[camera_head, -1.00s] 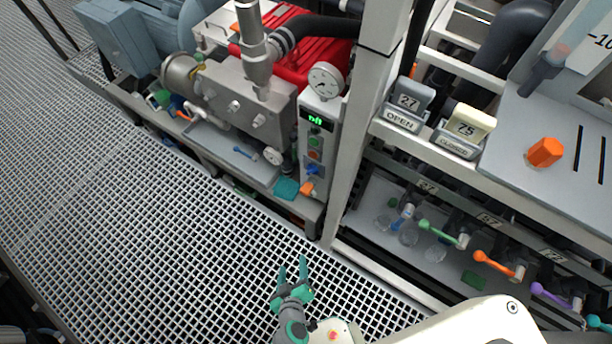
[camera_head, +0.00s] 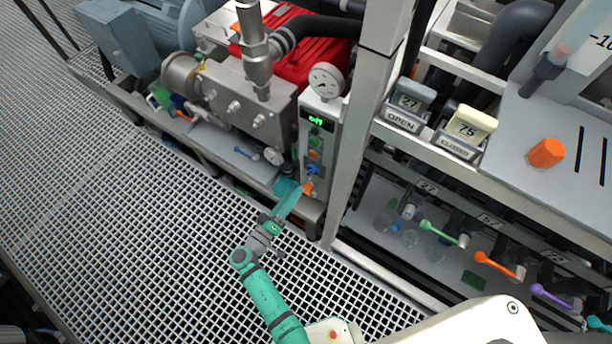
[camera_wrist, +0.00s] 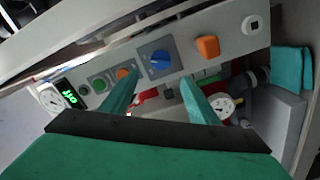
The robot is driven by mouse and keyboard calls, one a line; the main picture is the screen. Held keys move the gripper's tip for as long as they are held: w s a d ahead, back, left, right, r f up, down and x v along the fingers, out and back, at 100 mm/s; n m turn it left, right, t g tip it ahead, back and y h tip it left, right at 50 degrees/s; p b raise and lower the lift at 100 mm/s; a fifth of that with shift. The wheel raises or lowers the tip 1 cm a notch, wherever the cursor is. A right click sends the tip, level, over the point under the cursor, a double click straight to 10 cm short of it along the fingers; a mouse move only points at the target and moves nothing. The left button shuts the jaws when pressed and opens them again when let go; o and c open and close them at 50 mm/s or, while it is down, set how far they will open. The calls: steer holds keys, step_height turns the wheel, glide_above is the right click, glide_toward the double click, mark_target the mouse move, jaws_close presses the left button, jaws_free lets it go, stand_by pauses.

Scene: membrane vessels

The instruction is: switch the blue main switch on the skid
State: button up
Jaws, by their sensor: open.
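The blue main switch (camera_head: 313,170) is a small rotary knob on a square plate, low on the grey control panel (camera_head: 332,135) of the skid. In the wrist view the blue switch (camera_wrist: 160,61) sits just beyond my fingertips, framed between them, its pointer toward the panel's upper edge. My gripper (camera_head: 291,194) is in front of and below the panel in the head view. In the wrist view my gripper (camera_wrist: 160,82) has its teal fingers apart with nothing between them. Contact with the switch is not visible. The panel's green display (camera_head: 317,120) reads "off".
An orange knob (camera_wrist: 208,47) sits beside the switch. Green (camera_wrist: 99,87) and orange (camera_wrist: 122,74) buttons lie on the other side. A gauge (camera_head: 326,80) tops the panel. A frame post (camera_head: 357,140) stands close right. Open grating (camera_head: 150,230) lies in front.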

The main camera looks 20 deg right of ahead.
mark_target(308, 173)
steer(key=x, duration=0.9)
steer(key=shift+d, duration=0.1)
steer(key=c, duration=1)
